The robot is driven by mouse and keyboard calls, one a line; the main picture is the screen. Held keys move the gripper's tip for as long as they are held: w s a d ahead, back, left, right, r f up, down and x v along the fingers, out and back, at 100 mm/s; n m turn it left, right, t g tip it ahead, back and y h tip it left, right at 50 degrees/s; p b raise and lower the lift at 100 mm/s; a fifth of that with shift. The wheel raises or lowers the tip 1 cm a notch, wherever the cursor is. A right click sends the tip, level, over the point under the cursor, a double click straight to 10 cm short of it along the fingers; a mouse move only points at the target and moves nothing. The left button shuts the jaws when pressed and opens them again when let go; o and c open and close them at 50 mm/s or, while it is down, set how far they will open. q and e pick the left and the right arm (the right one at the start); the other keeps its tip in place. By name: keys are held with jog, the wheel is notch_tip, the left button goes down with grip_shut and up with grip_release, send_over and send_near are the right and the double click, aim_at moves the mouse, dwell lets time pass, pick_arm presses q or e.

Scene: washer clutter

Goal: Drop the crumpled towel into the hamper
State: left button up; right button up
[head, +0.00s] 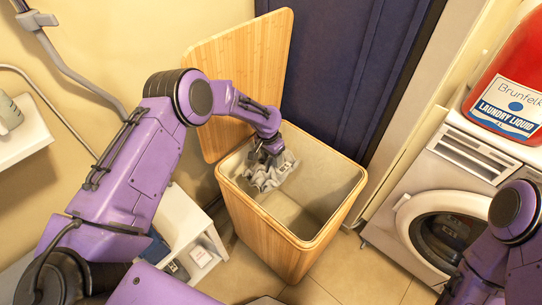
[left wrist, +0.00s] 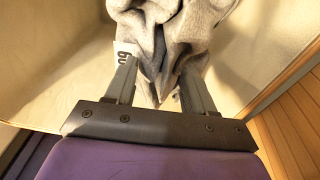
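The grey crumpled towel (head: 268,172) hangs in the open mouth of the wooden hamper (head: 265,235), towards its back left. In the left wrist view the towel (left wrist: 165,35) bunches between and beyond the two fingers, with a white tag at its left. My left gripper (head: 268,150) reaches down over the hamper; its fingers (left wrist: 158,85) are apart with towel cloth between them, so it appears shut on the towel. The hamper's pale inner wall (left wrist: 60,85) surrounds it. The hamper's lid (head: 245,75) stands open. My right gripper is not in view; only part of my right arm shows.
A washing machine (head: 440,200) stands at the right with a red laundry liquid bottle (head: 510,95) on top. A white shelf unit (head: 190,240) stands left of the hamper. A dark blue panel (head: 345,70) is behind it. The hamper's front right interior is empty.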

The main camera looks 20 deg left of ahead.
pick_arm(q)
jog(key=shift+o, duration=1)
notch_tip(320, 180, up, 10)
jog(key=s, duration=0.1)
jog(key=shift+a+r+p, duration=0.25)
jog(key=shift+a+p, duration=0.1)
